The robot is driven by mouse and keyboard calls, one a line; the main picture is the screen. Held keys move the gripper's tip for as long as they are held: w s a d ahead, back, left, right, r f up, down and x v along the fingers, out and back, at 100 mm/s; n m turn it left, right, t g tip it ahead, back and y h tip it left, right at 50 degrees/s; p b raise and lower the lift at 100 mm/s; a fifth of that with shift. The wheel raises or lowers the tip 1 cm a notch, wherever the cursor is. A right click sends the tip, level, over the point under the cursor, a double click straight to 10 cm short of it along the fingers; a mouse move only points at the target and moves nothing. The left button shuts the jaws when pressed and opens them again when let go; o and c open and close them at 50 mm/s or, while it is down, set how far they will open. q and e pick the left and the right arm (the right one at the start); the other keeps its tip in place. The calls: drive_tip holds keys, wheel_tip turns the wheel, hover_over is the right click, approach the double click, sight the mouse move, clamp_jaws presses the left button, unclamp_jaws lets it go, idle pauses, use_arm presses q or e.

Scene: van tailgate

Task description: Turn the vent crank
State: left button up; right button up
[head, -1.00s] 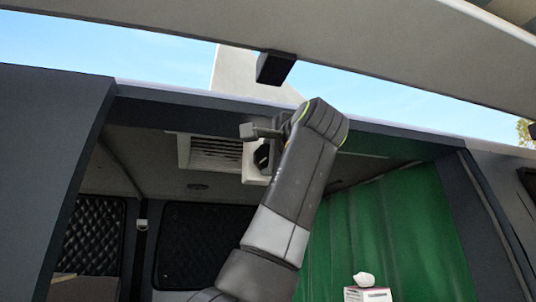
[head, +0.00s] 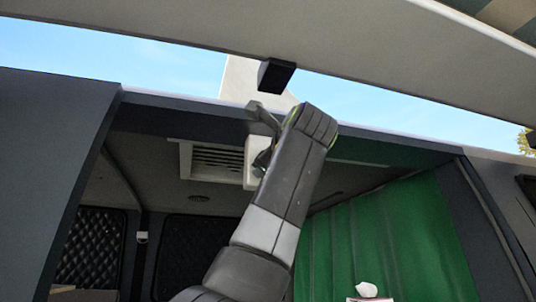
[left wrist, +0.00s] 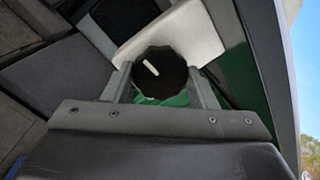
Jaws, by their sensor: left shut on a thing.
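The vent crank shows in the left wrist view as a dark, many-sided knob (left wrist: 160,70) with a white pointer mark, on a pale housing (left wrist: 183,32). My left gripper (left wrist: 157,82) is shut on the knob, one finger at each side. In the head view the white housing (head: 251,172) hangs from the van ceiling beside a slatted vent (head: 215,161). My left forearm and wrist hide most of the knob there. My right gripper is in neither view.
The raised tailgate (head: 370,45) with a dark block (head: 275,76) hangs above my wrist. The van's upper frame edge (head: 180,112) runs close behind it. A green curtain (head: 385,240) and a tissue box (head: 368,297) are at the right.

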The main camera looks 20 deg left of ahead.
use_arm(q)
drive_tip(key=shift+w+f, duration=0.1)
drive_tip(key=shift+f, duration=0.15)
drive_tip(key=o, duration=1)
drive_tip(key=shift+a+r, duration=0.15)
drive_tip(key=shift+a, duration=0.05)
drive_tip(key=b+v, duration=0.6)
drive_tip(key=v, duration=1.2)
drive_tip(key=shift+a, duration=0.25)
